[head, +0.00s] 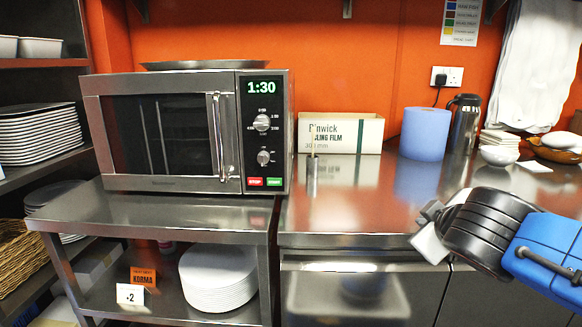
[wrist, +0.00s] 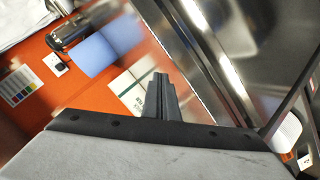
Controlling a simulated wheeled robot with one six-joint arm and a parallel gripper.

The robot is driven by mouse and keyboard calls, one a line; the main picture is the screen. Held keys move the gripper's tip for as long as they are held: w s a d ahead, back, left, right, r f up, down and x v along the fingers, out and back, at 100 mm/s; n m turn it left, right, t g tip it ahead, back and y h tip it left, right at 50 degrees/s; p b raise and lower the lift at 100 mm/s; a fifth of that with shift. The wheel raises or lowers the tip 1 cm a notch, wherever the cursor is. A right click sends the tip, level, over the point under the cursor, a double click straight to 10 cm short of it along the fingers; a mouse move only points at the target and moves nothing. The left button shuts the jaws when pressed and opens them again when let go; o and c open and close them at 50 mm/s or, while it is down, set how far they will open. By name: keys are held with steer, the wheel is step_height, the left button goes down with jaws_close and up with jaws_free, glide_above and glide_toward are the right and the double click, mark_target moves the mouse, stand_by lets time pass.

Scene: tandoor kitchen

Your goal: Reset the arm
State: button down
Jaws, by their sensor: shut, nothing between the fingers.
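My gripper (head: 431,232) shows at the right of the head view, at the end of my arm, in front of the steel counter's (head: 350,225) front edge. In the wrist view my gripper's fingers (wrist: 161,95) are together with nothing between them. The wrist view is tilted, with the counter running diagonally at upper right. The microwave (head: 160,130) stands on the left, its door shut and its display reading 1:30. My gripper is well apart from it.
A cling film box (head: 345,133), blue paper roll (head: 424,133), steel flask (head: 464,122) and bowls (head: 499,155) stand along the counter's back. A small upright metal piece (head: 313,175) stands near the microwave. Plates (head: 217,275) sit on the shelf below. The counter's middle is clear.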

steer(key=s+f+m+g+y, duration=0.2)
steer(key=s+f+m+g, duration=0.5)
steer(key=s+f, duration=0.7)
step_height(320, 180, down, 2)
steer(key=shift+s+d+f+y, duration=0.1)
steer(key=shift+s+d+y, duration=0.25)
steer(key=shift+d, duration=0.1)
stand_by(0.7)
